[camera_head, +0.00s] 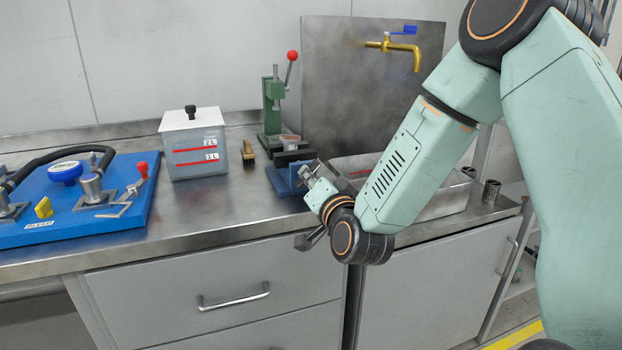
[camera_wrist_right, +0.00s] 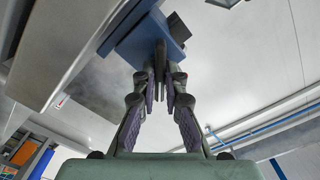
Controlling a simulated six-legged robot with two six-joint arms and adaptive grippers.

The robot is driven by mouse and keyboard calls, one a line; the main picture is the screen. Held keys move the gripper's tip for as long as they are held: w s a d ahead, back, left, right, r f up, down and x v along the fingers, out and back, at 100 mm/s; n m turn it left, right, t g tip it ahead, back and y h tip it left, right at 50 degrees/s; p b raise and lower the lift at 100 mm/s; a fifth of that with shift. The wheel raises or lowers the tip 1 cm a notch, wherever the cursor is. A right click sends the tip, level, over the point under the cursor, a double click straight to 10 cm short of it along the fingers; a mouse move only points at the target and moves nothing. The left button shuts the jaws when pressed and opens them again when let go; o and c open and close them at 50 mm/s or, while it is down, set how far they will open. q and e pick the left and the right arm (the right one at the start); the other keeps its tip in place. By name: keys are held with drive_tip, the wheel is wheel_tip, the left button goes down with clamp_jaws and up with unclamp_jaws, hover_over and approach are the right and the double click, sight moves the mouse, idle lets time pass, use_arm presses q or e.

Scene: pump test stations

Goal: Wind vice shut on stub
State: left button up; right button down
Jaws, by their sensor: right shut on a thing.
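The blue bench vice (camera_head: 284,180) with dark jaws (camera_head: 294,157) stands at the counter's front edge, in the middle of the head view. A small grey and reddish piece (camera_head: 290,139) shows above the jaws; I cannot tell if it is the stub or how the jaws sit on it. My right gripper (camera_head: 308,173) is at the vice's front right, shut on the vice handle. In the right wrist view the blue vice body (camera_wrist_right: 150,35) is just past the gripper (camera_wrist_right: 168,82), whose fingers close on a dark bar, the handle (camera_wrist_right: 160,55). My left gripper is out of view.
Behind the vice stands a green press (camera_head: 271,110) with a red-knobbed lever. A lidded tank (camera_head: 193,148) and a small brass-coloured block (camera_head: 248,153) are to the left. A blue pump board (camera_head: 100,215) fills the far left. A metal basin (camera_head: 445,200) lies right, under a brass tap (camera_head: 400,47).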

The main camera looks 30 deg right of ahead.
drive_tip(key=c, duration=1.4)
unclamp_jaws()
drive_tip(key=shift+v, duration=3.8)
drive_tip(key=shift+n, duration=0.6)
drive_tip(key=p+x, duration=0.1)
drive_tip(key=x, duration=0.5)
drive_tip(key=shift+w+d, duration=0.1)
drive_tip(key=shift+w, duration=0.2)
drive_tip(key=shift+w+d, duration=0.15)
drive_tip(key=shift+w, duration=0.4)
